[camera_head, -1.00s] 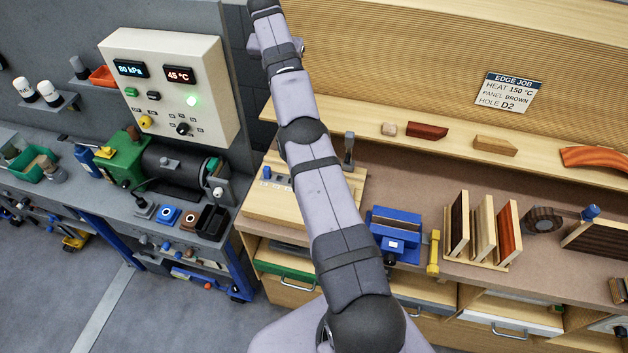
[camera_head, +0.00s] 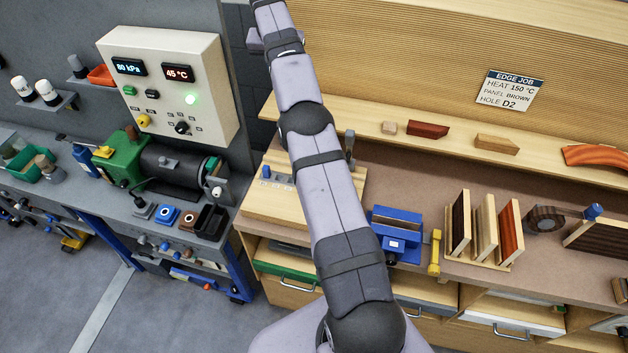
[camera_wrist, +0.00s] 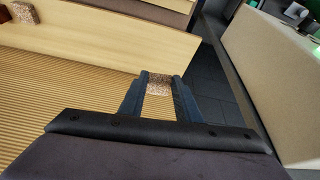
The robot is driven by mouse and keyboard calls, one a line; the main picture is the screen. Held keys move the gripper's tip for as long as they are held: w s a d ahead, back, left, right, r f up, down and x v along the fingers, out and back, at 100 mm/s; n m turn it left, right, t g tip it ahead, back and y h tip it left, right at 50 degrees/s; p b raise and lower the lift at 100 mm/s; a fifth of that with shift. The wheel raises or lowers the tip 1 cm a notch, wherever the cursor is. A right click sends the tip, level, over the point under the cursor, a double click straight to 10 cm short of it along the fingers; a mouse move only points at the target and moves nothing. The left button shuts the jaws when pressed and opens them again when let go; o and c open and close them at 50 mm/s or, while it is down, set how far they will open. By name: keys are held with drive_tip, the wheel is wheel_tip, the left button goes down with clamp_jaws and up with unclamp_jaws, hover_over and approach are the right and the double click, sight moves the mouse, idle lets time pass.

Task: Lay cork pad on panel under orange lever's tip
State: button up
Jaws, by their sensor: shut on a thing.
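My gripper (camera_wrist: 159,78) is seen from behind in the wrist view, its two dark fingers shut on a speckled cork pad (camera_wrist: 159,85) at their tips. The pad is held in the air, with the ribbed wooden wall behind and below it in the picture. In the head view my arm reaches up past the top edge, so gripper and pad are out of that view. I cannot make out an orange lever; my arm covers part of the pale wooden board (camera_head: 262,208) on the bench. A grey upright clamp part (camera_head: 349,146) stands at that board's back right.
A long shelf (camera_head: 460,143) carries small blocks and an orange curved piece (camera_head: 597,156). A blue vise (camera_head: 396,232) and a rack of panels (camera_head: 485,232) stand on the bench. A control box (camera_head: 168,88) hangs at left. A speckled brown block (camera_wrist: 22,12) shows in the wrist view.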

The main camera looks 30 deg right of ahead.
drive_tip(key=shift+s+a+r+b, duration=0.1)
drive_tip(key=shift+s+r+b, duration=0.1)
drive_tip(key=shift+s+b, duration=0.15)
drive_tip(key=s+a+f+n+t+y+b, duration=0.1)
drive_tip(key=s+a+f+n+b, duration=0.15)
drive_tip(key=s, duration=0.55)
drive_tip(key=s+a+f+n+y+b, duration=0.1)
drive_tip(key=s+a+n+b, duration=0.2)
drive_tip(key=s, duration=0.5)
drive_tip(key=s+a+f+m+b, duration=0.25)
drive_tip(key=s+f+b, duration=0.65)
drive_tip(key=s+f, duration=0.9)
drive_tip(key=shift+h, duration=0.5)
drive_tip(key=w+d+p, duration=0.1)
drive_tip(key=w+d, duration=0.1)
drive_tip(key=w, duration=0.3)
drive_tip(key=w+d+p, duration=0.2)
drive_tip(key=w, duration=0.2)
drive_tip(key=w+d+p, duration=0.1)
drive_tip(key=w+d, duration=0.1)
drive_tip(key=w, duration=0.3)
drive_tip(key=shift+w+d+r, duration=0.25)
drive_tip(key=shift+w+d, duration=0.05)
drive_tip(key=shift+w, duration=0.05)
drive_tip(key=shift+w+p, duration=0.1)
drive_tip(key=shift+p, duration=0.25)
drive_tip(key=shift+w+d, duration=0.15)
drive_tip(key=shift+w, duration=0.1)
drive_tip(key=shift+f+p, duration=0.9)
drive_tip(key=shift+f, duration=0.85)
